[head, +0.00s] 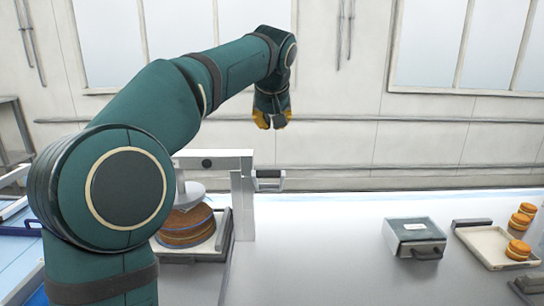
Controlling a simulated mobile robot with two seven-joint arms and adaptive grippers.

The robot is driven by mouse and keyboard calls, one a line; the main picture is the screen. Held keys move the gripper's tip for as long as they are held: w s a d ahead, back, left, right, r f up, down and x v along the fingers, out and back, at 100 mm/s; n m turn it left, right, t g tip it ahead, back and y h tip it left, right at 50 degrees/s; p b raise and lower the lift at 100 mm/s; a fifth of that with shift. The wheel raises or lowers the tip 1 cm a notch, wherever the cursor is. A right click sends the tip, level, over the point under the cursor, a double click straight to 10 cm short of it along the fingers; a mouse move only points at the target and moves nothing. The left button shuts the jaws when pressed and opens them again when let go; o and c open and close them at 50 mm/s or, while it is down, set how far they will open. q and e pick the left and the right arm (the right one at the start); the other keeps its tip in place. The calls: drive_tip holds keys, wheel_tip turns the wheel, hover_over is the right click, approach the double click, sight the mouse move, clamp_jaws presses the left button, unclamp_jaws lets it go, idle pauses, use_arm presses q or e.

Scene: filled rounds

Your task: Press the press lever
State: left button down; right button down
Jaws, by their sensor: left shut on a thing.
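The press stands left of centre, with a white beam (215,160), an upright post (244,205) and a pale pressing disc (185,190). The disc is just above or touching a brown filled round (188,227), which sits on the press's tray; my arm hides part of them. The press lever (268,181) sticks out to the right of the post and ends in a grey handle. My left gripper (271,121) has yellow fingertips pointing down and is above the lever handle in the picture, apart from it. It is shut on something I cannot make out. My right gripper is not in view.
A grey box with a front handle (415,232) stands on the white table right of centre. The table (320,245) between press and box is clear.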

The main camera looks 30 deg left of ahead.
use_arm(q)
wheel_tip(320, 180, down, 11)
drive_tip(key=w+a+b, duration=0.1)
drive_tip(key=w+b, duration=0.1)
drive_tip(key=w, duration=0.1)
drive_tip(key=shift+a, duration=0.35)
drive_tip(key=shift+f, duration=0.15)
